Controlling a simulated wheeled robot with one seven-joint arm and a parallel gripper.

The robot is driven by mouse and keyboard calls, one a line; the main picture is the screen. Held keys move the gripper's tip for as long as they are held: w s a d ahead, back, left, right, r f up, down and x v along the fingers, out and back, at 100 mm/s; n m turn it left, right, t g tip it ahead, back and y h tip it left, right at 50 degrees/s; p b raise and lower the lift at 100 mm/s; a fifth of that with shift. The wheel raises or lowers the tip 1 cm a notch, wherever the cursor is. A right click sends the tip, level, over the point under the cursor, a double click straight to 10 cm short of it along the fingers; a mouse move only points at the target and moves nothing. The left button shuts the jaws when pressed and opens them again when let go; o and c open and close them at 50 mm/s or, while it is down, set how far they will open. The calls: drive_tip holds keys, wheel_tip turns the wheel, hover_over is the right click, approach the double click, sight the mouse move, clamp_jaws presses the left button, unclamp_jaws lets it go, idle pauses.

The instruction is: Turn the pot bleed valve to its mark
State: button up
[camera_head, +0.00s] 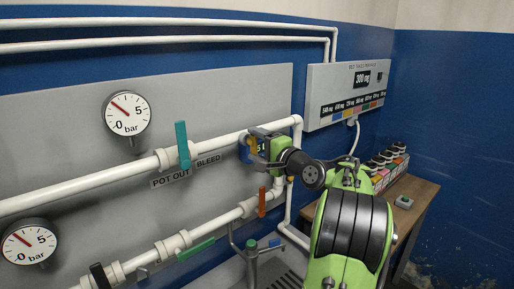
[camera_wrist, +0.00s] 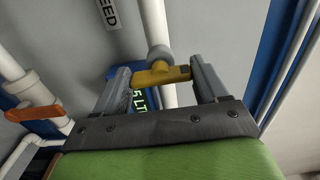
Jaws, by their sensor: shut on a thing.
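The bleed valve's yellow handle (camera_wrist: 165,74) sits between my gripper's two grey fingers (camera_wrist: 163,82) in the wrist view, below a grey round fitting on a white pipe. My gripper (camera_head: 251,149) is shut on this handle, at the right end of the upper pipe in the head view. The BLEED label (camera_head: 208,160) is on the panel to the left of it; part of it also shows in the wrist view (camera_wrist: 107,12). My gripper hides most of the valve in the head view. I cannot make out a mark.
A teal lever (camera_head: 183,145) stands upright on the upper pipe. An orange lever (camera_head: 262,201) is below my gripper; it also shows in the wrist view (camera_wrist: 35,112). Two gauges (camera_head: 127,113) are at left. A display box (camera_head: 350,88) and a wooden table (camera_head: 417,192) are at right.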

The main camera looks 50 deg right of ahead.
drive_tip(key=shift+f, duration=0.1)
idle(0.3)
drive_tip(key=o, duration=1.1)
drive_tip(key=shift+c, duration=0.2)
drive_tip(key=s+a+b, duration=0.1)
drive_tip(key=s, duration=1.4)
drive_tip(key=shift+s+a+b, duration=0.35)
drive_tip(key=shift+a+b, duration=0.05)
